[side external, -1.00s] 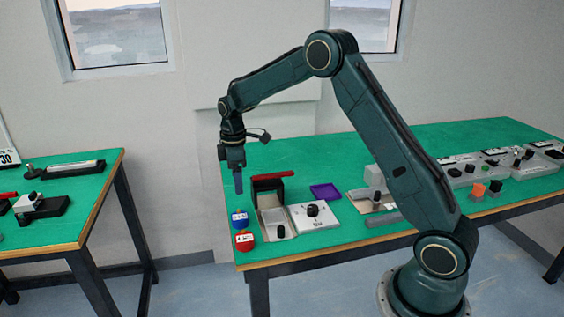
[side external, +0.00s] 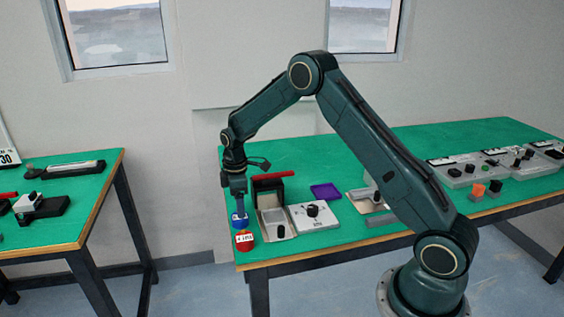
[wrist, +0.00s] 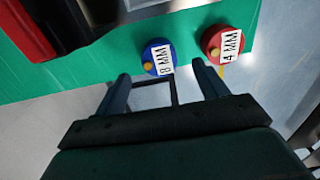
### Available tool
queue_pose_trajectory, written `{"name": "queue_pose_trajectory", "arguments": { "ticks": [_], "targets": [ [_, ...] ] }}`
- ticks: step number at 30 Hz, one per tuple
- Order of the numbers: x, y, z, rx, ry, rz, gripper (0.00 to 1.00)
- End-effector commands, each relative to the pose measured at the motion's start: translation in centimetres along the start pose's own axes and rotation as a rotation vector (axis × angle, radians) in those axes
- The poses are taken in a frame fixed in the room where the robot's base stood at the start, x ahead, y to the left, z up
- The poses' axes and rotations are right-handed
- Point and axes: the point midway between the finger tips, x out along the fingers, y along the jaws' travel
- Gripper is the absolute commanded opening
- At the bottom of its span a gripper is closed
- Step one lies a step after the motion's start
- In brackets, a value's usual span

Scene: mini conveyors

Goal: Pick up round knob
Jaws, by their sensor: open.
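A round blue piece (side external: 239,222) labelled 8 MM sits at the left end of the green bench. It also shows in the wrist view (wrist: 150,58), just beyond and between my fingertips. A round red piece (side external: 244,244) labelled 4 MM sits nearer the bench's front edge; in the wrist view it (wrist: 212,42) is right of the blue one. A black knob (side external: 313,211) sits on a white panel. Which of these is the round knob is unclear. My gripper (side external: 240,210) points down, open, directly over the blue piece; the wrist view shows nothing gripped between its fingers (wrist: 160,72).
A black frame with a red bar (side external: 273,176) stands close behind and right of my gripper. A tray (side external: 268,221) holding a small black part is beside the blue piece. A purple tray (side external: 325,191) lies behind the white panel. The bench's left edge is close.

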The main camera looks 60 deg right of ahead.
Motion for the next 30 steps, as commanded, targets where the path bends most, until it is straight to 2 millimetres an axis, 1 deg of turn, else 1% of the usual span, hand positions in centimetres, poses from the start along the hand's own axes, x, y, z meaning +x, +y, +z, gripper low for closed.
{"name": "queue_pose_trajectory", "arguments": {
  "ticks": [3, 10, 13, 24, 30],
  "targets": [
    [0.6, 0.0, 0.0, 0.0, 0.0, 0.0, 0.72],
    [0.8, 0.0, 0.0, 0.0, 0.0, 0.001, 0.72],
    [1.3, 0.0, 0.0, 0.0, 0.0, 0.0, 0.72],
    [5.2, 0.1, -0.1, 0.001, -0.001, -0.001, 0.72],
    [5.9, 0.1, -0.1, 0.001, 0.001, 0.001, 0.72]
  ]
}}
